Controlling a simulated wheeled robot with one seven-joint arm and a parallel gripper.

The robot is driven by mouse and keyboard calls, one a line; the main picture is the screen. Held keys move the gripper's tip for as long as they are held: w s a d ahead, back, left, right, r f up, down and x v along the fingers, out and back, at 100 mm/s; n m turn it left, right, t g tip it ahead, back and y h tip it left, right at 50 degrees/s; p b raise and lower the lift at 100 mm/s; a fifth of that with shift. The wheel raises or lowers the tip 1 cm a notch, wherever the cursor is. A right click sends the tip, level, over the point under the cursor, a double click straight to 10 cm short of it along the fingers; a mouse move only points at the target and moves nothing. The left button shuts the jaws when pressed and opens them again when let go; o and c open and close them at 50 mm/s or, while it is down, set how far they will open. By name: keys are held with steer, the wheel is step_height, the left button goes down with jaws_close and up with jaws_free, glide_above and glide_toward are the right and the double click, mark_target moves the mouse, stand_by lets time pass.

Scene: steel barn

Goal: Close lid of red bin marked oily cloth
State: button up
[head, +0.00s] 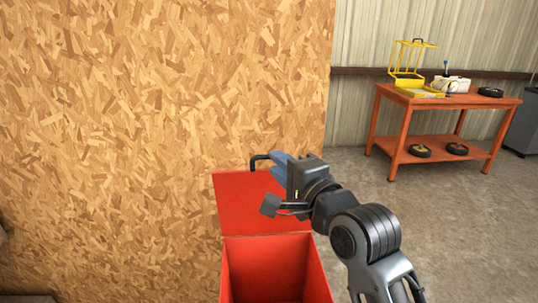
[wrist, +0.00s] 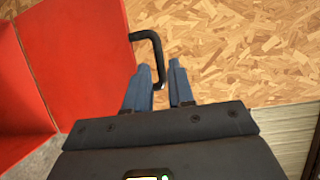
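The red bin (head: 232,270) stands at the bottom middle of the head view with its opening uncovered. Its red lid (head: 235,200) is swung up and back, close to the chipboard wall; it also shows in the wrist view (wrist: 85,50). A black bar handle (head: 259,159) sticks out at the lid's far edge. My gripper (head: 279,158) is over the lid's right side at the handle. In the wrist view, my blue fingers (wrist: 160,67) are apart and the handle (wrist: 155,42) reaches into the gap between them. I cannot tell whether they touch it. No marking is readable.
A chipboard wall (head: 150,120) rises directly behind and left of the bin. An orange workbench (head: 440,101) with a yellow rack (head: 408,62) and wheels stands at the back right. The concrete floor (head: 450,220) between is clear.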

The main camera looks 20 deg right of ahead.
steer(key=w, duration=0.4)
steer(key=shift+w+a+f, duration=0.15)
steer(key=shift+w+a, duration=0.1)
steer(key=shift+w, duration=0.15)
jaws_close()
